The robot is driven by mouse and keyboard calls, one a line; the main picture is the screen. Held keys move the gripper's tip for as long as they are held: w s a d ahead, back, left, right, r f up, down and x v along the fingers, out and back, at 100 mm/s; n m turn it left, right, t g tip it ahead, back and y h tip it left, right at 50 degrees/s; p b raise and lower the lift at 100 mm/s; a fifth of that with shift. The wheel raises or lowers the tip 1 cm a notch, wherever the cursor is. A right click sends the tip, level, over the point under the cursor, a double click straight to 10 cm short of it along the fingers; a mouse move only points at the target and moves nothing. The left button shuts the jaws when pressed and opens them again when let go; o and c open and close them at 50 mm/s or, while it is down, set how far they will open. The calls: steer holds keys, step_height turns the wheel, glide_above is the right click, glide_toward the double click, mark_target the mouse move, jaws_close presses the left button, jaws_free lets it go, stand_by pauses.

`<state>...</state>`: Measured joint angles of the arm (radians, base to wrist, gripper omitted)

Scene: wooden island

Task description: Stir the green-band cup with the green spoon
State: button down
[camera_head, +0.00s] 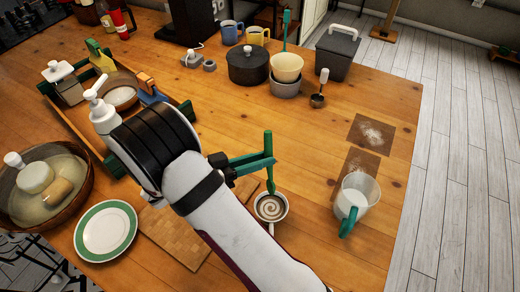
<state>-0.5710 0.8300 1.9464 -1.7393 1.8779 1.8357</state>
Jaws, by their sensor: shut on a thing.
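A green spoon (269,180) stands nearly upright in the grip of my gripper (264,159). My gripper is shut on its upper part, with green fingers reaching in from the left. The spoon's lower end is at the far rim of a white cup (262,219) and seems to reach inside it. The cup holds brown liquid with a pale swirl and stands on the table, its handle toward the near side. I cannot make out a green band on this cup. The exact depth of the spoon's tip is hidden.
A clear jug (365,188) with a green handle stands to the right. A green-rimmed plate (88,242) and a wooden board (187,250) lie to the left. A black pot (247,66) and stacked bowls (287,66) stand behind. The table between is mostly clear.

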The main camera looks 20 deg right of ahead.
mark_target(270, 179)
steer(key=f, duration=0.1)
steer(key=s+f, duration=0.1)
steer(key=f, duration=0.1)
steer(key=s+f, duration=0.1)
steer(key=f, duration=0.1)
steer(key=shift+s+a, duration=0.1)
steer(key=shift+a, duration=0.15)
steer(key=shift+s+f, duration=0.2)
steer(key=shift+w+d, duration=0.1)
steer(key=shift+w, duration=0.15)
steer(key=shift+a, duration=0.3)
steer(key=shift+s, duration=0.3)
steer(key=shift+d, duration=0.3)
steer(key=shift+d, duration=0.1)
